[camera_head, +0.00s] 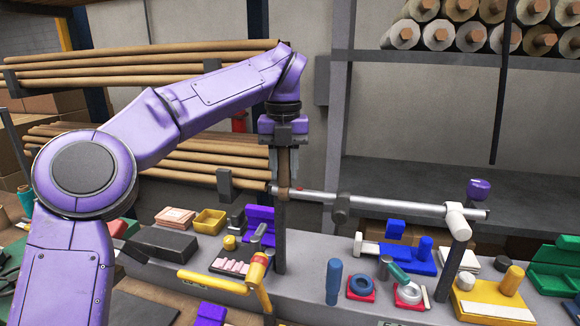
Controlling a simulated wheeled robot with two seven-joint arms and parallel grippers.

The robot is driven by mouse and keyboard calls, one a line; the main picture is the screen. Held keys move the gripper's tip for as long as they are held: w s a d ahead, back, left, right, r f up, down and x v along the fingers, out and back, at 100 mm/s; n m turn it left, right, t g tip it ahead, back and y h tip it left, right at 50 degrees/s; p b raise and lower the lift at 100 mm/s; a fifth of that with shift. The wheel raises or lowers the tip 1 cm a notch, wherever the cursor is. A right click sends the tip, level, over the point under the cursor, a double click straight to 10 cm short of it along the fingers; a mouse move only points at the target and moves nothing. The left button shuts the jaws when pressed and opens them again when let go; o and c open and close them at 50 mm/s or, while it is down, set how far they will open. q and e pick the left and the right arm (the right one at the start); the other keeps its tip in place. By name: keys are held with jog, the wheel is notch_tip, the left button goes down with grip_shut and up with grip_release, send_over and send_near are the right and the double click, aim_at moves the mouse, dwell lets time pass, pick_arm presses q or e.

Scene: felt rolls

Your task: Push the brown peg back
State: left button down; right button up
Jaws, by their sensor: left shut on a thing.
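The brown peg (284,168) is an upright brown piece near the left end of a horizontal silver rod (395,205). My left gripper (284,172) reaches down from above and is shut on the peg, with one finger on each side of it. The peg's lower end meets the rod near the top of a dark post (281,240). Its upper end is hidden between the fingers. My right gripper is not in view.
A second post (452,270) stands under a white sleeve (457,220) on the rod. A yellow handle (213,282) and several small coloured parts cover the bench. Long brown rolls (130,68) lie behind my left arm.

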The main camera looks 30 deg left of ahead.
pick_arm(q)
jog(key=c, duration=0.8)
grip_release()
jog(key=shift+a, duration=0.2)
jog(key=shift+d, duration=0.15)
jog(key=shift+d+r, duration=0.1)
jog(key=shift+r, duration=0.1)
notch_tip(320, 180, up, 10)
jog(key=p, duration=0.5)
jog(key=shift+r, duration=0.15)
jog(key=shift+s+a, duration=0.1)
jog(key=shift+a, duration=0.1)
